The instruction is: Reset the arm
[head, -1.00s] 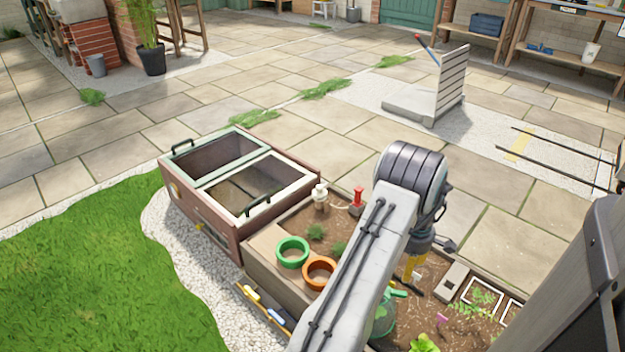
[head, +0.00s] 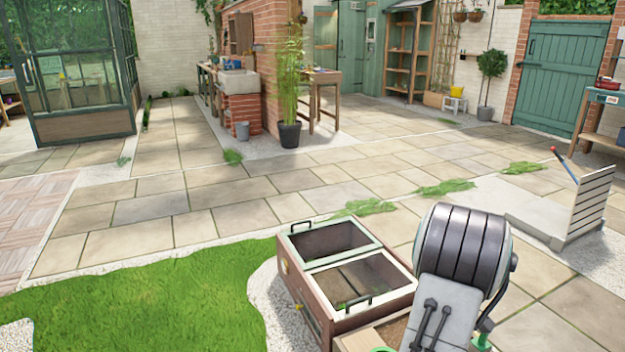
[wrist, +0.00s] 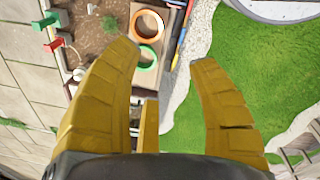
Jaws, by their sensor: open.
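My gripper (wrist: 167,62) shows in the wrist view with its yellow fingers spread apart and nothing between them. It points down over the edge between the planting bed and the white gravel strip. In the head view my arm stands at the lower right, and the gripper itself is hidden there.
A cold frame (head: 345,270) with two glass lids stands beside the lawn (head: 150,300). A flat trolley (head: 560,215) stands at the right.

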